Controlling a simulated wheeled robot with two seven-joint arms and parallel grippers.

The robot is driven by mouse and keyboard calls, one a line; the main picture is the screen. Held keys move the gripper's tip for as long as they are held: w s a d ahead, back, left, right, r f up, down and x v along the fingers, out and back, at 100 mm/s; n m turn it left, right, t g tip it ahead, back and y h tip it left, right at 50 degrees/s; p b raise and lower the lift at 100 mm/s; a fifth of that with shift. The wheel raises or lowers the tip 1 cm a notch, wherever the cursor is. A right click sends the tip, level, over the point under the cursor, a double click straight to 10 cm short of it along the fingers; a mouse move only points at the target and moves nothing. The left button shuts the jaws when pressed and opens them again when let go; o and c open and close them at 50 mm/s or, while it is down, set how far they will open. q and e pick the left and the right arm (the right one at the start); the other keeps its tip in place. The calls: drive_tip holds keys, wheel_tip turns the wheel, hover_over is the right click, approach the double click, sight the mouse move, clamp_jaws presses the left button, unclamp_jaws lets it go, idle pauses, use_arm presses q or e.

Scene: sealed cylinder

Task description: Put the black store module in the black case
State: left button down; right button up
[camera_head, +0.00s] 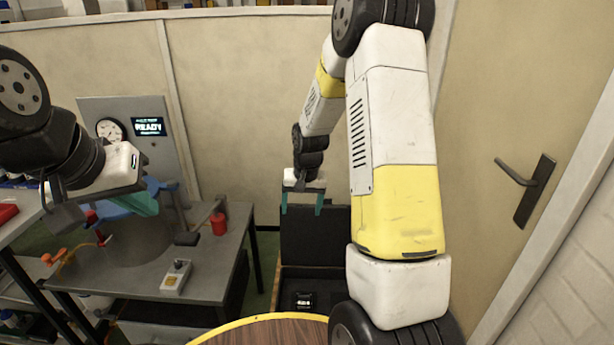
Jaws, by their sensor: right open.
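The black case (313,233) stands open beyond the wooden round top, its lid upright at the back. A small black block with a white marking (303,301), which looks like the black store module, sits low inside the case; my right arm and the round top hide part of the case. My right gripper (302,205) is open and empty, its two teal fingers pointing down in front of the lid, above and apart from the block. My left gripper (146,203) is at the left over the grey table, seen from the side, so its jaw gap is unclear.
A panel with a gauge and a READY screen (149,127) stands behind. A door (520,150) is at right.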

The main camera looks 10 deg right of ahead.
drive_tip(key=s+a+r+n+t+y, duration=0.1)
drive_tip(key=s+r, duration=0.7)
drive_tip(key=r, duration=0.3)
drive_tip(key=s+r+n+t, duration=0.1)
drive_tip(key=s+r+t, duration=0.1)
drive_tip(key=s+r, duration=0.75)
drive_tip(key=s+a+r+n, duration=0.1)
drive_tip(key=s+r, duration=0.3)
drive_tip(key=s, duration=0.4)
drive_tip(key=shift+s+r+t+y, duration=0.15)
drive_tip(key=shift+r+t+y, duration=0.15)
drive_tip(key=shift+t, duration=0.1)
